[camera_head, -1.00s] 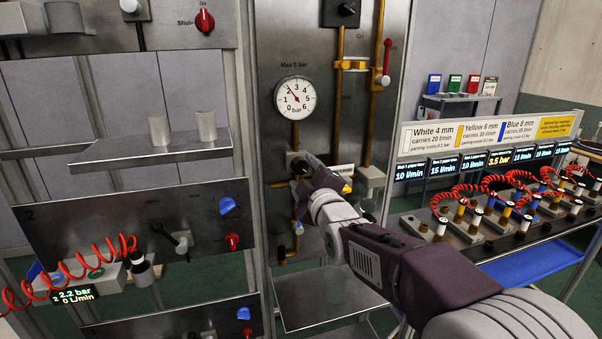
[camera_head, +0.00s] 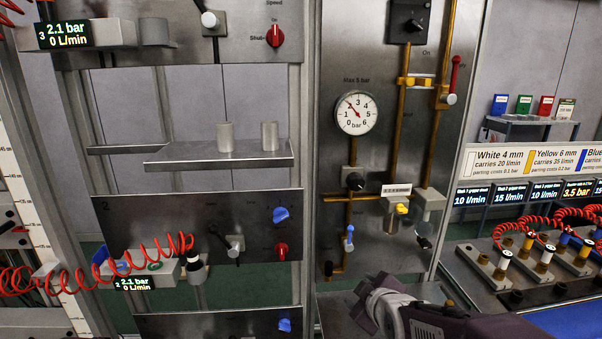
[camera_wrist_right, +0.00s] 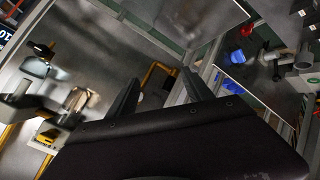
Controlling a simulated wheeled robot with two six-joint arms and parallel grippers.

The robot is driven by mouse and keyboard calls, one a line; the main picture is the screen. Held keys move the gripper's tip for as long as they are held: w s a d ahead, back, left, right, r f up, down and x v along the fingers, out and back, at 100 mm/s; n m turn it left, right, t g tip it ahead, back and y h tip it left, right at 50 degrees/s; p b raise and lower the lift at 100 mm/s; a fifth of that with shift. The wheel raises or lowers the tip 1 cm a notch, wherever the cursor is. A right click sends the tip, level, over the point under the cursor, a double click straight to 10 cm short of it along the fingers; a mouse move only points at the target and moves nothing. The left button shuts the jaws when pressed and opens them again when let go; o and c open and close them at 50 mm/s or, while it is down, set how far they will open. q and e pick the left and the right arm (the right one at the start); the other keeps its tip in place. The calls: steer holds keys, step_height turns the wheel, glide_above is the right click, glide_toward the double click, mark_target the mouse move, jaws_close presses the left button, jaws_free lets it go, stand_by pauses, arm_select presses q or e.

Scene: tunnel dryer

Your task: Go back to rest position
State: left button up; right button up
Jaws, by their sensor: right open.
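My right gripper (camera_head: 366,305) is at the lower middle of the head view, with its arm coming in from the lower right. It is in front of the lower edge of the gauge panel (camera_head: 372,165). In the right wrist view my right gripper's two dark fingers (camera_wrist_right: 160,88) stand apart with nothing between them. The black knob (camera_head: 355,181) below the pressure gauge (camera_head: 356,112) is clear of the gripper. My left gripper is not in view.
A shelf (camera_head: 225,155) with two grey cylinders stands left of the gauge panel. Red coiled hoses (camera_head: 60,279) hang at the lower left. A bench (camera_head: 478,268) with several hose fittings is at the right. A grey tray (camera_head: 340,300) lies below the panel.

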steer(key=s+f+m+g, duration=0.9)
steer(key=s+f, duration=0.6)
steer(key=s, duration=0.4)
steer(key=shift+s+m+g, duration=0.35)
steer(key=shift+m+g, duration=0.05)
steer(key=shift+m, duration=0.1)
steer(key=shift+f, duration=0.1)
stand_by(1.9)
